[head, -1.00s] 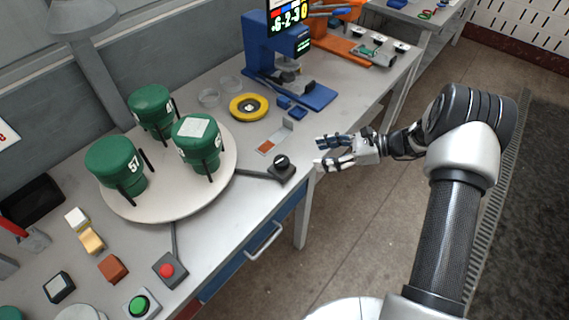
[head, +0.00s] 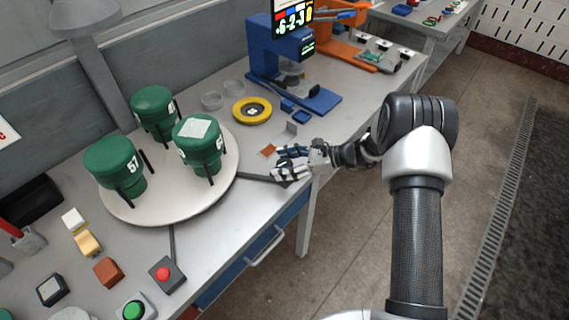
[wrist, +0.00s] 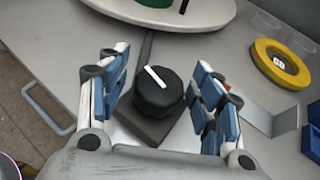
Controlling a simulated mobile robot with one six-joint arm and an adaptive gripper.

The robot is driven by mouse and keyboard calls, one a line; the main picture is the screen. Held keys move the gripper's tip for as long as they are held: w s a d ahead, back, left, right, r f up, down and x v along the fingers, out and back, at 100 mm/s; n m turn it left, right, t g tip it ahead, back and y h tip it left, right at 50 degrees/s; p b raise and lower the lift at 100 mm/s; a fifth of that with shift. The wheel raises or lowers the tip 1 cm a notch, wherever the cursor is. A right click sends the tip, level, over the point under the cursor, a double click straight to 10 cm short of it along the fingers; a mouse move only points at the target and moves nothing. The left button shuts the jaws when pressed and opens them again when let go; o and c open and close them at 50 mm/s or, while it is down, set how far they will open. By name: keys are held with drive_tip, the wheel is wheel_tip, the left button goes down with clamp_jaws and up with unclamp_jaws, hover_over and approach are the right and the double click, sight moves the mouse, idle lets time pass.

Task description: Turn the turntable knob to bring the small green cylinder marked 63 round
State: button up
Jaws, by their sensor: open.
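The turntable (head: 215,199) is a round pale disc on the bench carrying three green cylinders. The left cylinder (head: 112,160) is marked 57. Another cylinder (head: 155,108) stands at the back, its number not readable. The right cylinder (head: 199,140) has a pale top label, and its number is not clear. The black turntable knob (wrist: 158,92) with a white line sits on a dark base in the wrist view; my gripper hides it in the head view. My gripper (head: 283,164) is open, and in the wrist view its fingers stand on either side of the knob, apart from it.
A yellow ring (head: 252,110) and a small metal bracket (head: 290,128) lie behind my gripper. A blue machine (head: 278,60) stands further back. A red button box (head: 166,274) and a green button box (head: 134,310) sit at the near edge.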

drive_tip(key=shift+c, duration=0.6)
drive_tip(key=c, duration=0.9)
drive_tip(key=shift+r+m+t, duration=0.1)
drive_tip(key=shift+m+t, duration=0.2)
drive_tip(key=shift+t, duration=0.1)
drive_tip(key=shift+m+t, duration=0.5)
drive_tip(key=shift+t, duration=0.1)
drive_tip(key=shift+m+t+h, duration=0.4)
drive_tip(key=shift+m+t, duration=0.4)
drive_tip(key=shift+t, duration=0.1)
drive_tip(key=o, duration=1)
drive_tip(key=shift+d, duration=0.1)
